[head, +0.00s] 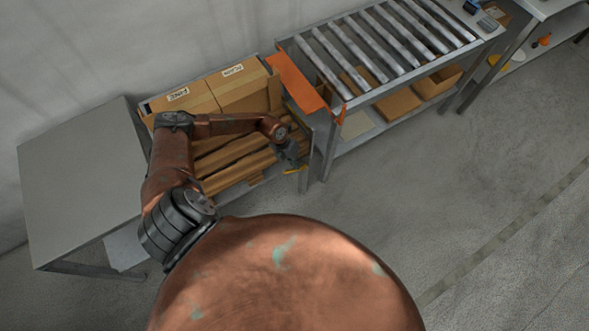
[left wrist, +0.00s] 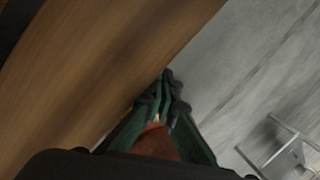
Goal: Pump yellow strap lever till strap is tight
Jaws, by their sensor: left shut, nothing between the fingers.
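My left gripper (head: 291,158) is at the right end of the stacked boards in the head view. Its fingers are closed together and empty in the left wrist view (left wrist: 166,88). A small yellow piece (head: 296,170), likely the strap lever, shows just below the fingers in the head view. I cannot tell whether they touch. A sliver of yellow (left wrist: 127,109) also shows left of the fingers in the left wrist view, mostly hidden. I cannot make out the strap or how tight it is. My right gripper is not in view.
Cardboard boxes (head: 241,86) stand behind the brown boards (head: 232,156). A grey table (head: 80,175) is at left. An orange panel (head: 297,82) and a roller conveyor (head: 385,50) are at right. The floor (head: 450,190) in front is clear. A brown surface (left wrist: 85,65) fills the wrist view's left.

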